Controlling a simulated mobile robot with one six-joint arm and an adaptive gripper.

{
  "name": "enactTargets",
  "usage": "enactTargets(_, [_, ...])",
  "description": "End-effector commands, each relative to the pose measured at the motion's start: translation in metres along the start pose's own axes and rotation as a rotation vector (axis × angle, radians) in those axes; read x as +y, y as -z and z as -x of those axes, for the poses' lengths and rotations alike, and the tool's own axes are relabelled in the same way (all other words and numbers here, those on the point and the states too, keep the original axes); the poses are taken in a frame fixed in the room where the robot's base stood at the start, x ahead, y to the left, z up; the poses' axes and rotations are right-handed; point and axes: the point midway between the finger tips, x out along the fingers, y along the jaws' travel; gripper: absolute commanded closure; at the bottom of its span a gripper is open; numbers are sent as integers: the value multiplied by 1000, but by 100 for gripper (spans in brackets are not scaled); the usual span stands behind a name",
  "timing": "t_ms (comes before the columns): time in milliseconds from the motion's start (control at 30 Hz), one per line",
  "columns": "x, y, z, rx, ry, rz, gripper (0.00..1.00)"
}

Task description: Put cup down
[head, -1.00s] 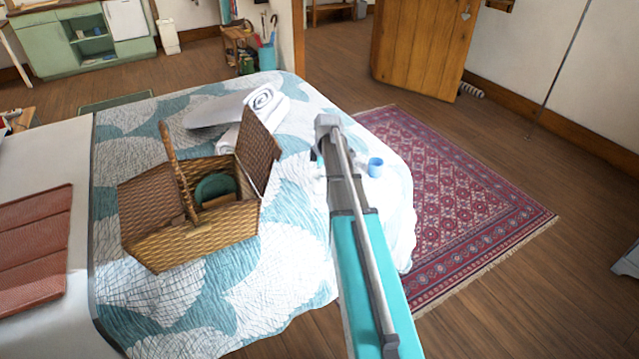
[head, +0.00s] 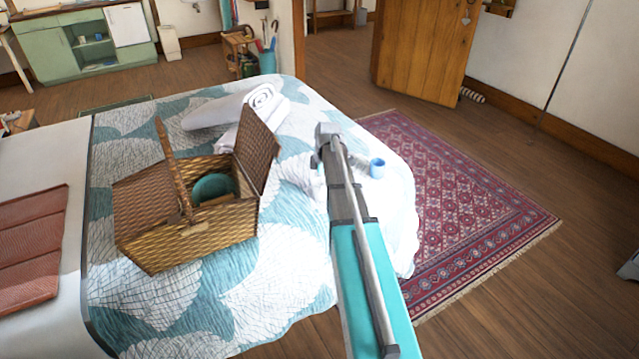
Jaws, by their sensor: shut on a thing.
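A small blue cup (head: 377,168) shows just right of my arm's far end, upright, over the white right-hand part of the bed (head: 290,255). My gripper (head: 361,163) is mostly hidden behind my own arm. Only a small part shows at the cup's left side, where it is shut on the cup. I cannot tell whether the cup's base touches the bed cover.
An open wicker basket (head: 190,245) with a teal item (head: 213,186) inside stands on the bed, left of my arm. White rolled towels (head: 225,108) lie behind it. A red patterned rug (head: 465,215) covers the floor right of the bed.

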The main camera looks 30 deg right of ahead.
Motion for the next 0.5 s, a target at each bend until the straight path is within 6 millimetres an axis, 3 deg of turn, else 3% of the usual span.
enactTargets(33, [0, 0, -1, 0, 0, 0, 15])
enactTargets(100, [0, 0, 0, 0, 0, 0, 2])
enactTargets(133, [0, 0, 0, 0, 0, 0, 0])
enactTargets(500, [0, -1, 0, 0, 0, -1, 0])
